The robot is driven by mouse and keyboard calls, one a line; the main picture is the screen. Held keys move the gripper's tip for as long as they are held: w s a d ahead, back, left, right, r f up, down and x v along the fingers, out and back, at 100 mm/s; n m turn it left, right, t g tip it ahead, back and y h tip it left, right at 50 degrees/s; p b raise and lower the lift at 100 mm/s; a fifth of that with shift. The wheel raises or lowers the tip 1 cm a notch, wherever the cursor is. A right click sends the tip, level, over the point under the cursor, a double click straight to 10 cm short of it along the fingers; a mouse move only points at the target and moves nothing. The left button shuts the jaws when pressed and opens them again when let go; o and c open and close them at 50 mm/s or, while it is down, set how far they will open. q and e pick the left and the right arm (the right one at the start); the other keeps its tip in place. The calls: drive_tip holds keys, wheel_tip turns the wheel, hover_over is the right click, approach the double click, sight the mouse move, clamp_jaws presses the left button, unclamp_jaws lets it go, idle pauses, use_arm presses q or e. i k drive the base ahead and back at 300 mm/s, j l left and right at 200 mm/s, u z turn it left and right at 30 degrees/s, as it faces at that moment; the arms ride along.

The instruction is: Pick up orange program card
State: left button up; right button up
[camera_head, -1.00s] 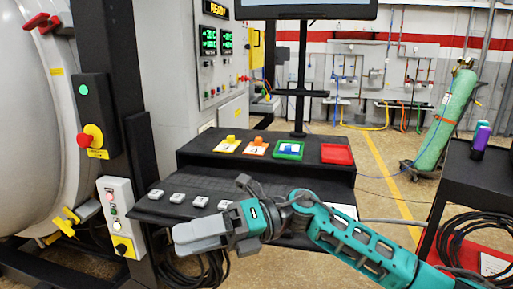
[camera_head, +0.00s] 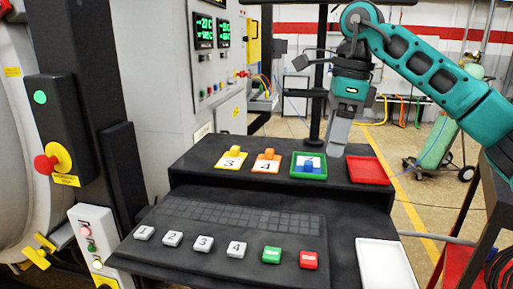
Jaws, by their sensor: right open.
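The orange program card (camera_head: 267,162) lies on the raised black shelf, with an orange knob on top and a 4 on its face. A yellow card (camera_head: 232,160) marked 3 is to its left. To its right a green tray (camera_head: 308,175) holds a card with a blue knob (camera_head: 308,165). My right gripper (camera_head: 338,145) points down above the shelf, near the gap between the green tray and the red tray, right of the orange card and apart from it. It is open and seems empty; the space between its fingers is hard to see. My left gripper is not in view.
A red tray (camera_head: 369,170) sits at the shelf's right end. On the lower console are numbered buttons (camera_head: 203,243), a green and a red button, and a white tray (camera_head: 386,265). A monitor post (camera_head: 320,80) stands behind the shelf.

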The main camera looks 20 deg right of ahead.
sight(268, 162)
drive_tip(key=i, duration=0.9)
